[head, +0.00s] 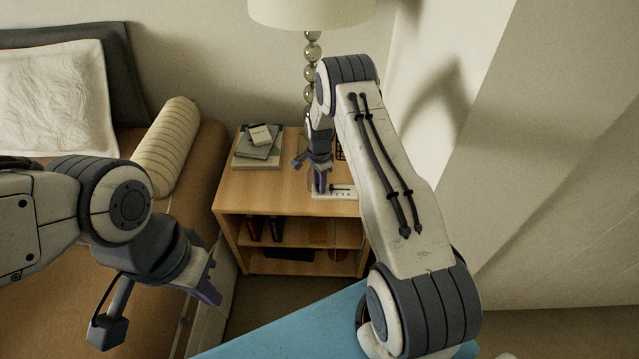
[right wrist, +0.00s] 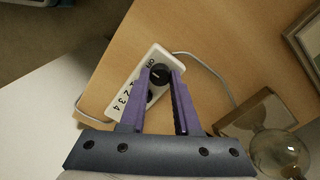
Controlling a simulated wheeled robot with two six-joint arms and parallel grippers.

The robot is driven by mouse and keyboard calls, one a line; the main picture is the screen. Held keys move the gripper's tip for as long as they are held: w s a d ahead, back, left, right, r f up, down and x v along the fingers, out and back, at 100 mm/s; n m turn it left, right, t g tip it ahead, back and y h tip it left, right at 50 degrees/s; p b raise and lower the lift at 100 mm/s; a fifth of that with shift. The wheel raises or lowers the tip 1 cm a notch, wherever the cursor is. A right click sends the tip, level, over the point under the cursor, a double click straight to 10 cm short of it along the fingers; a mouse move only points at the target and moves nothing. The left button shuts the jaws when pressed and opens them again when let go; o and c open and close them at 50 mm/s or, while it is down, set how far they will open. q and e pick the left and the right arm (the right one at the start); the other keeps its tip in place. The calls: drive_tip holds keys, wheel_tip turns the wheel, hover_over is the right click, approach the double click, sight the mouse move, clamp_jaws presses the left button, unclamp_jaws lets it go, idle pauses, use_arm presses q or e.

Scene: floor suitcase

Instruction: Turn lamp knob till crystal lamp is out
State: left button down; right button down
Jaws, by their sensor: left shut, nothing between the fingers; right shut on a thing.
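The crystal lamp stands at the back of the nightstand, with a cream shade (head: 311,12) and a stem of glass balls (head: 312,73). I cannot tell whether it is lit. A white control box (head: 345,192) lies near the nightstand's front edge. In the right wrist view the box (right wrist: 127,93) bears OFF and several numbers. My right gripper (head: 320,188) points down at the box, its purple fingers shut on a black knob (right wrist: 159,74) with a pale pointer mark. Another dark part shows below the knob between the fingers. My left gripper (head: 210,291) is shut and empty, left of the nightstand.
The wooden nightstand (head: 270,196) has books (head: 258,147) on its left top and items on its shelves. A bed with a bolster (head: 166,148) stands left, a slanted wall right. A picture frame (right wrist: 305,40) and the lamp's glass ball (right wrist: 281,154) show beside my right gripper.

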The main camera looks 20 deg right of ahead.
drive_tip(key=c, duration=0.9)
unclamp_jaws()
wheel_tip(320, 180, up, 10)
drive_tip(key=shift+r, duration=0.25)
